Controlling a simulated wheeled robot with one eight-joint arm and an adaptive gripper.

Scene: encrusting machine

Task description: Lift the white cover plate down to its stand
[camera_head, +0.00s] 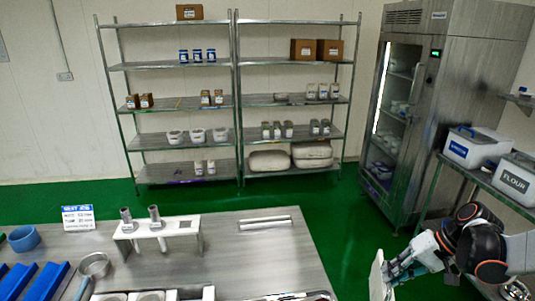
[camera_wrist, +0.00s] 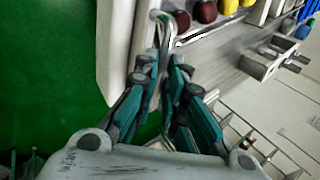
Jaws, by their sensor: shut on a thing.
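The white cover plate (camera_head: 377,276) is off to the right of the steel table, held upright on edge in the head view. My gripper (camera_head: 392,270) is at the plate's right side. In the wrist view my gripper (camera_wrist: 166,72) has its teal fingers closed around the handle. I cannot tell which thing is the plate's stand.
The steel table (camera_head: 255,258) carries a white rack (camera_head: 170,231) with two metal nozzles, a steel ring (camera_head: 94,265) and blue parts (camera_head: 48,279). A side shelf with a flour bin (camera_head: 517,176) stands at right. Green floor (camera_head: 352,225) is clear beyond the table.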

